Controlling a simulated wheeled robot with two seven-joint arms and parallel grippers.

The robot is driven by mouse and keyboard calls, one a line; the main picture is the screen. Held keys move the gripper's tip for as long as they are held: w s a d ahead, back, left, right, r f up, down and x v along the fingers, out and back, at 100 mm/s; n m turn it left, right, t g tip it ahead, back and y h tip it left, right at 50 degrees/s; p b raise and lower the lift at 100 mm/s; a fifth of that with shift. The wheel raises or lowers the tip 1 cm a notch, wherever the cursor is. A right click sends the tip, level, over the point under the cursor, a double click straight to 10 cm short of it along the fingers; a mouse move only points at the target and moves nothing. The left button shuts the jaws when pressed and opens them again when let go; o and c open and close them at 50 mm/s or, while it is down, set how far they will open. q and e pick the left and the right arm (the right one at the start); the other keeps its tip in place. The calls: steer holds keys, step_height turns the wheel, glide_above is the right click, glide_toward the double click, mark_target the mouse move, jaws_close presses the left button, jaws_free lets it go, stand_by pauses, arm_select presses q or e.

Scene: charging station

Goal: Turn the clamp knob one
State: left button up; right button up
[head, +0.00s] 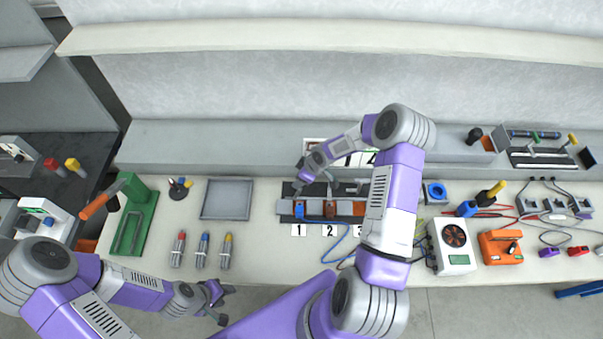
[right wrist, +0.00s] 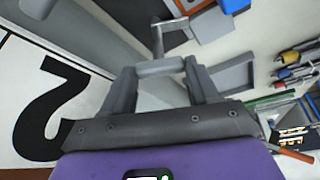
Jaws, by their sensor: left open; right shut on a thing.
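The clamp fixture (head: 345,208) is a dark base with a brown-orange rail on the bench, with plates 1, 2 and 3 before it. A blue block (head: 300,208) sits at position 1. My right gripper (head: 301,187) is behind position 1. In the right wrist view its fingers are shut on a grey bar-like knob (right wrist: 160,68) with a thin rod; this appears to be clamp knob one. In the head view the gripper mostly hides that knob. My left gripper (head: 221,303) is open and empty, low in front of the bench.
A grey tray (head: 227,199) and several coloured-tip tools (head: 203,250) lie left of the fixture. A green stand (head: 134,222) is farther left. A white fan unit (head: 453,244) and an orange box (head: 500,247) stand right. A blue cable (head: 340,247) runs in front of the fixture.

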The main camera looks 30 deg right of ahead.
steer(key=shift+w+d+n+g+y, duration=0.1)
steer(key=shift+n+g+y, duration=0.2)
steer(key=shift+n, duration=0.9)
steer(key=shift+w+d+n+g+y, duration=0.1)
steer(key=shift+n+g+y, duration=0.2)
steer(key=shift+n, duration=0.9)
steer(key=shift+s, duration=0.1)
steer(key=o, duration=1.1)
steer(key=shift+c, duration=0.2)
steer(key=v, duration=0.7)
steer(key=shift+r+b, duration=0.25)
steer(key=shift+b, duration=0.15)
